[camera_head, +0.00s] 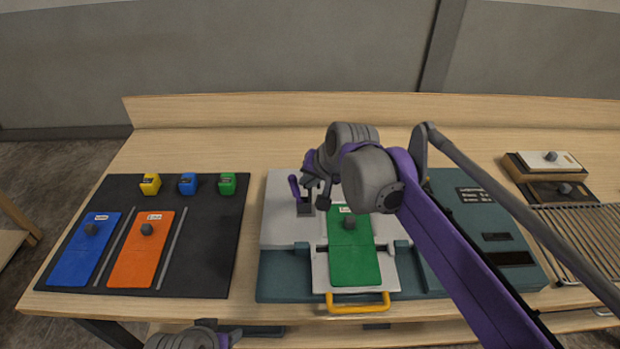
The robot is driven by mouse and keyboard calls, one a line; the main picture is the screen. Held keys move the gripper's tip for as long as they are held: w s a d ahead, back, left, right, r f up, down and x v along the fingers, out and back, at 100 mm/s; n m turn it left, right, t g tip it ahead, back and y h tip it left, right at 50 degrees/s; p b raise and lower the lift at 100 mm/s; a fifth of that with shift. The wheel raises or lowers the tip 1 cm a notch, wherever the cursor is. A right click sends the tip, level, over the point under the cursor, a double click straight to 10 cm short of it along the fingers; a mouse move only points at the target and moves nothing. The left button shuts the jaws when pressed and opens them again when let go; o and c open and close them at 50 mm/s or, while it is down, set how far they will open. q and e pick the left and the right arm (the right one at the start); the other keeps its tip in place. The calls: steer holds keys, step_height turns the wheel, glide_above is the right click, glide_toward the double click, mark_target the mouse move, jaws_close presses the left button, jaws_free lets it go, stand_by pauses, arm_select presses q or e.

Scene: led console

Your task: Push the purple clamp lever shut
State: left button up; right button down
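The purple clamp lever (294,188) stands nearly upright on the left part of the console (275,272), just behind a green plate (352,262). My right gripper (316,192) points down just to the right of the lever, very close to it. I cannot tell whether they touch. Its fingers are small and partly overlapped by the wrist, so its opening is unclear. My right arm hides the console's middle and part of the clamp's surroundings. My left gripper (228,338) shows only in part at the bottom edge, in front of the table, away from the lever.
A yellow handle (358,307) sits at the front of the green plate's tray. A black mat (213,255) on the left holds blue and orange plates and yellow, blue and green blocks. A wire rack (590,240) and a wooden box (518,172) stand on the right.

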steer(key=shift+a, duration=0.15)
steer(key=shift+a+h, duration=0.4)
steer(key=shift+a, duration=0.05)
stand_by(0.4)
